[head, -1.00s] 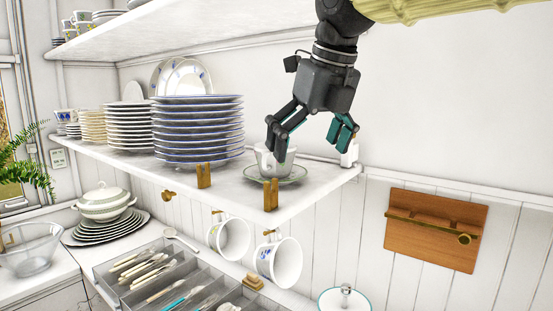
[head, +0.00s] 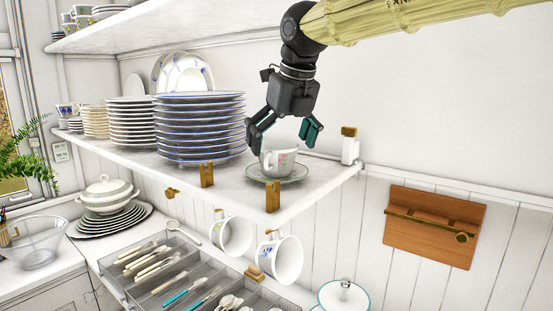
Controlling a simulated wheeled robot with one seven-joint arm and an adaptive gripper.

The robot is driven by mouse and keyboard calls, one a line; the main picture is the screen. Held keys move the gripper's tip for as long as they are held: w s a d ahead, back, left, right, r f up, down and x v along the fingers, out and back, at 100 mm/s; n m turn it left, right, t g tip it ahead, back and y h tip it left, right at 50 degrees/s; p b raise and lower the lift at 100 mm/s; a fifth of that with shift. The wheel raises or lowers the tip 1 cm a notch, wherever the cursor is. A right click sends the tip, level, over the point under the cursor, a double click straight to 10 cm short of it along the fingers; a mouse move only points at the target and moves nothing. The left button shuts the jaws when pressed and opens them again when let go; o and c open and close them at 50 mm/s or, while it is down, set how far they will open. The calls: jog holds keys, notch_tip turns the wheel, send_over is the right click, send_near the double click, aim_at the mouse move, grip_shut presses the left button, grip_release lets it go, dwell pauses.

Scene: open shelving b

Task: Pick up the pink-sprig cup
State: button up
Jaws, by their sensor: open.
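The pink-sprig cup (head: 280,162) stands upright on a green-rimmed saucer (head: 293,174) near the right end of the middle shelf. It is white with a small pink and green sprig on its side. My gripper (head: 284,141) is open and points down just above the cup. One finger is at the cup's left and the other is at its right, further back. I cannot tell whether either finger touches the cup.
A tall stack of blue-rimmed plates (head: 200,128) stands close to the left of the cup. A wooden peg (head: 272,196) rises at the shelf's front edge. A white bracket with a wooden top (head: 349,146) is at the right end. Two cups (head: 287,260) hang below the shelf.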

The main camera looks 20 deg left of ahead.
aim_at(278, 156)
jog(key=shift+x, duration=1.95)
jog(key=c, duration=1.1)
